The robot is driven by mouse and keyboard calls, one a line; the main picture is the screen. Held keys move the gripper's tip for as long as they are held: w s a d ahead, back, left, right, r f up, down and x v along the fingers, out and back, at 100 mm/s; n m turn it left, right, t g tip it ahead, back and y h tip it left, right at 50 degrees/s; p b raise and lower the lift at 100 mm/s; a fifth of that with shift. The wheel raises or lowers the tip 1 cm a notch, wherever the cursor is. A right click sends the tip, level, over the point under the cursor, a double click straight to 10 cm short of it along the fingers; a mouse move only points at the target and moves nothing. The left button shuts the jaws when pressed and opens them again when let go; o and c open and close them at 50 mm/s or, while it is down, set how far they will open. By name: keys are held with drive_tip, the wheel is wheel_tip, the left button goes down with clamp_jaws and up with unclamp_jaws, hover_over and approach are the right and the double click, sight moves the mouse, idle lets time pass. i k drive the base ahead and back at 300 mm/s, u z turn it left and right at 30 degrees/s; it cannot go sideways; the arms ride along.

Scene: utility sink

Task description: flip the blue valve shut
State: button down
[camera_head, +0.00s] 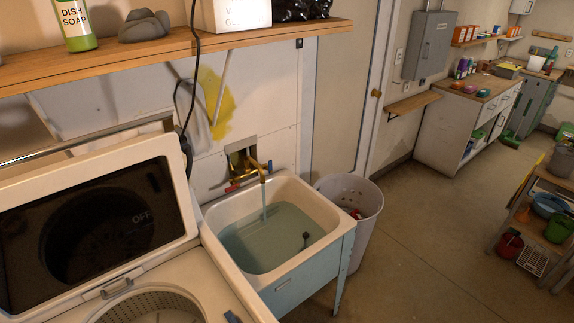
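A brass faucet (254,165) comes out of a wall recess above the utility sink (334,222). Water (264,203) runs from its spout into the basin, which holds bluish-green water. A small blue valve handle (270,166) shows at the right of the faucet, close to the spout. A red handle (233,187) is at the lower left of the faucet. Both handles are small here, and their exact angle is hard to tell. My gripper is not in view.
A washer with a raised lid (95,225) stands left of the sink. A wooden shelf (180,50) with dish soap (76,25) juts out above. A dark cord (188,90) hangs left of the faucet. A white bin (366,205) stands right of the sink; open floor lies beyond.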

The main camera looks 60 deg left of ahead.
sight(269, 167)
drive_tip(key=i, duration=1.65)
drive_tip(key=u, duration=2.45)
drive_tip(key=i, duration=0.35)
drive_tip(key=z, duration=0.05)
